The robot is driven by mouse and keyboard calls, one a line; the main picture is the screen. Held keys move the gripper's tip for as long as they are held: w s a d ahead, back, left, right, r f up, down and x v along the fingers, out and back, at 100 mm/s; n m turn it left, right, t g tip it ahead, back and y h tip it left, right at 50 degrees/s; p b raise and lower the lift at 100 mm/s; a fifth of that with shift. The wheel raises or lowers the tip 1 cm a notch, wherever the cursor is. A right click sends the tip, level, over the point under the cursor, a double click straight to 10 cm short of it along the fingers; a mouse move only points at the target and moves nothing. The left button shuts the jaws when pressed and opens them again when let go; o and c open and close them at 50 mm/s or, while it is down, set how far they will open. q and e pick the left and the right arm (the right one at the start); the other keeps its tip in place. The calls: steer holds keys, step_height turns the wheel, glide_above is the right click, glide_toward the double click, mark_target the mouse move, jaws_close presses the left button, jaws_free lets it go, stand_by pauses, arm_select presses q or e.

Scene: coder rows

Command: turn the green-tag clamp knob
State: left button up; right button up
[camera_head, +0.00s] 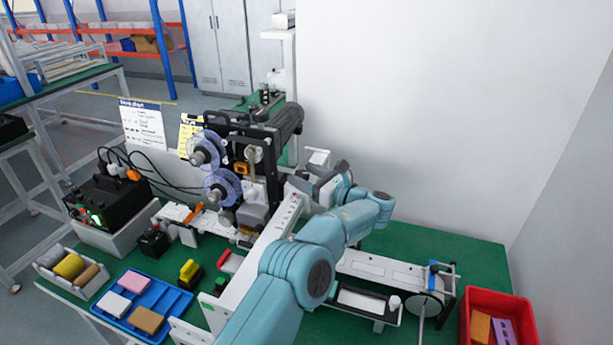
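The coder machine (262,150) stands mid-left on the green table, with two clear bluish reels on dark hubs, an upper reel (205,150) and a lower reel (221,188). I cannot clearly pick out a clamp knob with a green tag. A small green piece (220,284) sits beside the white rail, below a red handle (230,261); I cannot tell whether it is the tag. My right gripper is not in view.
A blue tray (178,304) with blocks, a grey bin (92,284) and a black control box (108,203) stand left. A white conveyor (380,268) and a red crate (527,312) with blocks are right. A white wall (420,110) closes the back. Green tabletop is bare behind the conveyor.

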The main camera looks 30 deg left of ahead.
arm_select(q)
steer(key=shift+f, duration=0.1)
steer(key=shift+d, duration=0.15)
steer(key=s+d+b, duration=0.1)
steer(key=d+b, duration=0.2)
steer(key=d, duration=1.3)
steer(key=shift+s, duration=0.35)
steer(key=shift+s, duration=0.1)
